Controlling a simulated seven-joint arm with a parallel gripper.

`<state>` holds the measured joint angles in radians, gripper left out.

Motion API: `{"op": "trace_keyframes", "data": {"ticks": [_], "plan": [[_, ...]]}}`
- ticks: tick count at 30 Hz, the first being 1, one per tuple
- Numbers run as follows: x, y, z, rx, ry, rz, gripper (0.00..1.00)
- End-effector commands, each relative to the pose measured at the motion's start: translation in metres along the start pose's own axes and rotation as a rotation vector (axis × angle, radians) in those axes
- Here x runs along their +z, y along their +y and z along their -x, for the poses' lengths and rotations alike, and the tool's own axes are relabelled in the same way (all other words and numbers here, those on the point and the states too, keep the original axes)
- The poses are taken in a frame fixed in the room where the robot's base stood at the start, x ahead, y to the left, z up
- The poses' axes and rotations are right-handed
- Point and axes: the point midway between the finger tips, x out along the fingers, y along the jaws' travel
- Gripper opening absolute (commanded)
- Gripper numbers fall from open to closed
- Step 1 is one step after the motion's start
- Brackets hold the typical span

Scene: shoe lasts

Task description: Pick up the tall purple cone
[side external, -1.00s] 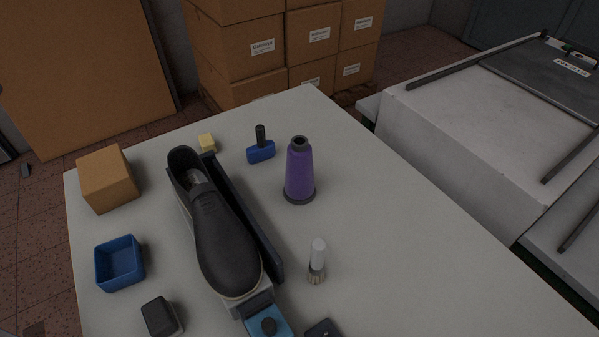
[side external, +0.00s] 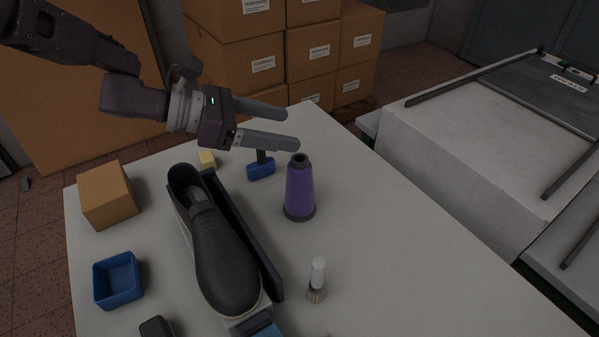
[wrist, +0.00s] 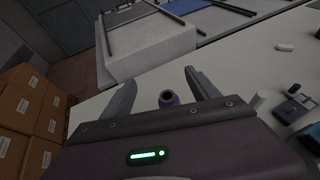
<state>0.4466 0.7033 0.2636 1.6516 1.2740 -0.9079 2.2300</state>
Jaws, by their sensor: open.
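The tall purple cone (side external: 299,190) stands upright on the table, with a dark top and dark base ring. In the wrist view its top (wrist: 168,98) shows between my two fingers, beyond the gripper body; its lower part is mostly hidden. My gripper (side external: 293,130) is open and empty. In the side view its fingers point right, with the tips above and close to the cone's top. I cannot tell the exact gap between the fingers and the cone.
A blue-based tool with a dark handle (side external: 261,168) stands left of the cone. A black shoe (side external: 222,250) on a stand lies front left. A white-capped brush (side external: 317,281) stands in front. A cardboard box (side external: 107,194) and blue tray (side external: 118,280) are at left. The table right of the cone is clear.

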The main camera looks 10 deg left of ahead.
Motion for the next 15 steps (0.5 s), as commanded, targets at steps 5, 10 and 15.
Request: {"op": "trace_keyframes", "data": {"ticks": [5, 10, 15], "plan": [[-0.069, 0.001, -0.027, 0.002, 0.004, 0.005, 0.70], [-0.089, 0.001, -0.044, 0.002, -0.001, -0.002, 0.70], [-0.086, -0.002, -0.071, 0.000, -0.003, -0.004, 0.70]]}}
